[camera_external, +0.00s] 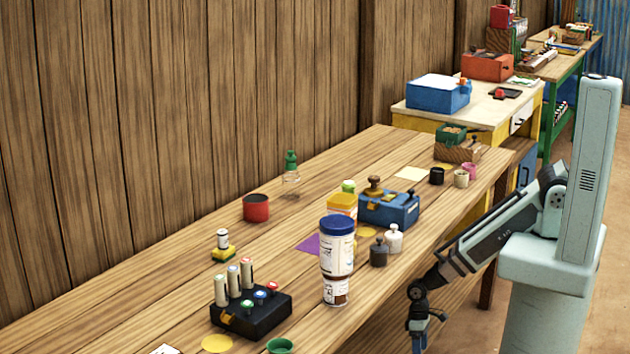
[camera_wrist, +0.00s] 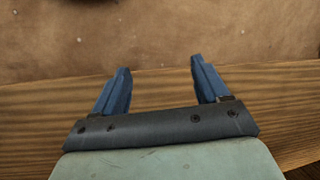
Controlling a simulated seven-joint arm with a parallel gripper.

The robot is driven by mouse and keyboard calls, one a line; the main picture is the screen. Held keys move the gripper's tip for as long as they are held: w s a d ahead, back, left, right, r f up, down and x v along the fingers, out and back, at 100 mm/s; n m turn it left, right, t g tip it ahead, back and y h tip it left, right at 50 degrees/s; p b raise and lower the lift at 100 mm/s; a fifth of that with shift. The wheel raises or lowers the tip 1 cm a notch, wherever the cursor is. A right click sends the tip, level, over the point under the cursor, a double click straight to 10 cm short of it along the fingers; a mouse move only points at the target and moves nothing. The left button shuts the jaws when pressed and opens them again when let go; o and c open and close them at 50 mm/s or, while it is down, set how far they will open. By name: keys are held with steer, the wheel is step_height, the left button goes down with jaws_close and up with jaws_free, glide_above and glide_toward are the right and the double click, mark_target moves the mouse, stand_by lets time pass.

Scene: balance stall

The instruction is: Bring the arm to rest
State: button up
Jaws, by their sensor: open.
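My gripper (camera_external: 419,340) hangs low beside the front edge of the long wooden table (camera_external: 140,305), near the bottom of the external view. In the wrist view my gripper (camera_wrist: 160,85) shows two blue fingers spread wide apart with nothing between them. Beyond the fingertips are a strip of wooden tabletop (camera_wrist: 280,95) and a brown floor (camera_wrist: 160,35). My arm bends down from its pale column at the right of the external view.
Nearest my arm on the table stand a white jar with a blue lid (camera_external: 337,245), a dark weight (camera_external: 379,252) and a white weight (camera_external: 394,238). A blue balance box (camera_external: 388,208) is behind them. A black rack (camera_external: 250,312) with several cylinders stands left. The floor beside the table is clear.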

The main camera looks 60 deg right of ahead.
steer(key=s+d+r+m+g+h, duration=0.1)
steer(key=s+d+g, duration=0.3)
steer(key=s+d, duration=0.8)
steer(key=d+m, duration=0.1)
steer(key=d, duration=0.2)
steer(key=shift+d+h, duration=0.15)
steer(key=shift+h, duration=0.25)
steer(key=shift+s+r, duration=0.1)
